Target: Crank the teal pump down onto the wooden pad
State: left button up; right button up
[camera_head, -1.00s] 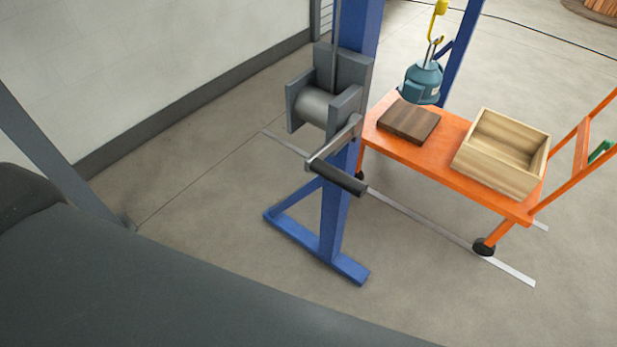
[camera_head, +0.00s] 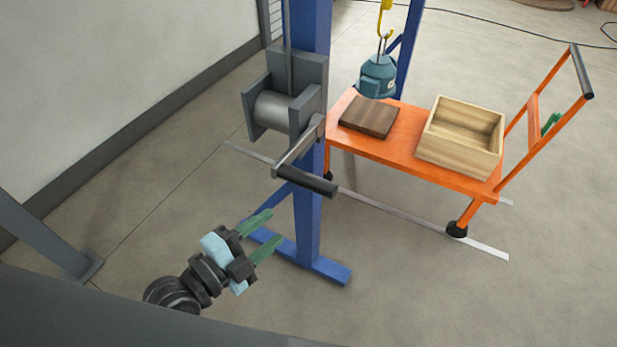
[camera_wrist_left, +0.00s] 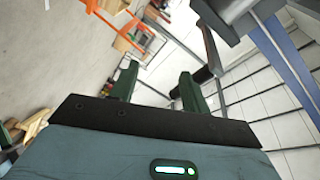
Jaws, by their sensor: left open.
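The dark wooden pad (camera_head: 369,117) lies on the left end of an orange cart (camera_head: 400,153). The winch drum (camera_head: 274,110) is mounted on the blue post, and its crank ends in a black handle (camera_head: 308,181). My left gripper (camera_head: 266,232) is open and empty, below and left of the handle and apart from it. Its two green fingers also show in the left wrist view (camera_wrist_left: 160,82), with a dark bar, likely the handle, beyond the right finger. My right gripper is out of view.
A pale wooden box (camera_head: 460,160) stands on the right end of the cart. The blue post (camera_head: 307,215) and its foot stand close to my left gripper. A dark grey slanted post (camera_head: 40,240) is at the left.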

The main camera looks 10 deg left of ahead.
aim_at(300, 184)
pick_arm(q)
jog(key=w+d+r+m+h, duration=0.1)
jog(key=w+d+r+m, duration=0.1)
jog(key=w+d+r+m+h+p, duration=0.1)
jog(key=w+d+r+m, duration=0.1)
jog(key=r, duration=0.1)
jog(key=w+d+r+m+h, duration=0.1)
jog(key=w+d+r+m, duration=0.1)
jog(key=r, duration=0.1)
jog(key=shift+w+r, duration=0.15)
jog(key=shift+w, duration=0.05)
jog(key=shift+w+d, duration=0.4)
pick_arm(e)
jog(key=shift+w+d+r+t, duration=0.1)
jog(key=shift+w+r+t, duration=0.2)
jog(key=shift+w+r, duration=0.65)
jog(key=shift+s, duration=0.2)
pick_arm(q)
grip_shut()
